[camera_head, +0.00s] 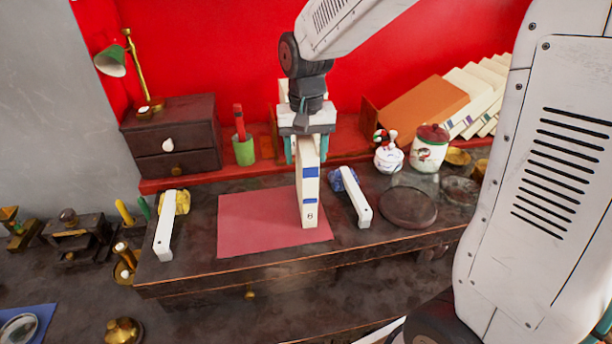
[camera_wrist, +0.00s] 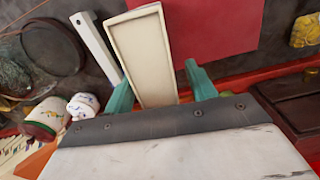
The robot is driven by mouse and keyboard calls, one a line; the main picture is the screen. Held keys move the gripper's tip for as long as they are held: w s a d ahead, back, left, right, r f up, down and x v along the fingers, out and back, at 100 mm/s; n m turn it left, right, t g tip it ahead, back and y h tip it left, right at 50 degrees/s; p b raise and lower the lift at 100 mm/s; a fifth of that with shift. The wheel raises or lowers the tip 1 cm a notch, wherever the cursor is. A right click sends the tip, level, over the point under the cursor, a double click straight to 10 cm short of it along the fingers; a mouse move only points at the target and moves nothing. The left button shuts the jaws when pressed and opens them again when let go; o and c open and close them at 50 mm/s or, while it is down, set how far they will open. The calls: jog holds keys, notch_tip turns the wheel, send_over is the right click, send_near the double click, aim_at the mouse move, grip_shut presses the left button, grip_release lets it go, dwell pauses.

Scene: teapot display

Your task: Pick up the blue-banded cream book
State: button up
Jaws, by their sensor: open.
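The blue-banded cream book (camera_head: 309,193) stands upright on the red mat (camera_head: 258,222), with its spine and blue bands facing the head camera. My gripper (camera_head: 307,150) is above its far upper end, pointing down, with the teal fingers on either side of it. In the wrist view the cream top of the book (camera_wrist: 142,58) lies between the two teal fingers of my gripper (camera_wrist: 160,88). The fingers are open, with a gap visible on the right side; on the left side the finger is close to the book, and I cannot tell if it touches.
A white sugar pot (camera_head: 389,158), a red-lidded jar (camera_head: 429,150) and a round dark plate (camera_head: 407,207) are at right. A dark drawer box (camera_head: 172,135) and green cup (camera_head: 243,151) stand behind.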

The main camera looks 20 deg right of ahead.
grip_shut()
